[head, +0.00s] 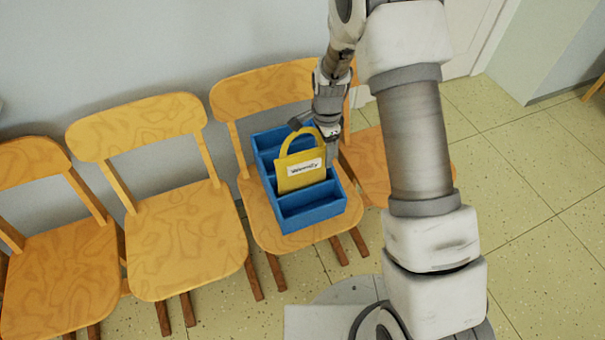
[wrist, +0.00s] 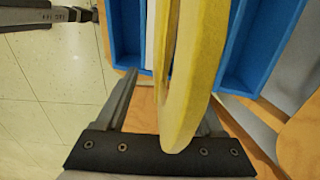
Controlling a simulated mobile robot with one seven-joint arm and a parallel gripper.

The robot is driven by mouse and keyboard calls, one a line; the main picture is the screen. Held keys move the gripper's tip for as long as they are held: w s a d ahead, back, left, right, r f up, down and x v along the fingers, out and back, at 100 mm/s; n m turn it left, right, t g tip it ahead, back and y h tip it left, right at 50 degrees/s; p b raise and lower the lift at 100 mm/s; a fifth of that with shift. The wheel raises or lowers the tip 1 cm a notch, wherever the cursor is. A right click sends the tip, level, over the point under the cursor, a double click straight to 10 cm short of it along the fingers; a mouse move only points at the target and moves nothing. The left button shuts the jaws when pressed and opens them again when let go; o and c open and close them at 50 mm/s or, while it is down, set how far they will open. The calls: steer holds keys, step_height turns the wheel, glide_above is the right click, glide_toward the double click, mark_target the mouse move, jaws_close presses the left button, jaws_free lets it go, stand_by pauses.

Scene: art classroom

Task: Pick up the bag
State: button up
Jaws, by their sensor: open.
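The yellow bag (head: 300,176) has a looped handle and a white label with dark lettering. It stands upright in a blue compartment box (head: 313,213) on a wooden chair. My gripper (head: 317,142) is at the top of the bag, by the handle, with its jaws open. In the wrist view, the yellow handle (wrist: 183,110) runs close to the camera between the two finger sides and hides part of the right finger. I cannot tell whether a finger touches it. The blue box (wrist: 126,35) shows beyond the handle.
The box sits on a chair (head: 257,232) in a row against the wall. Another chair (head: 185,240) stands to its left, and one (head: 372,160) to its right is partly hidden by my arm.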

jaws_close()
stand_by(1.4)
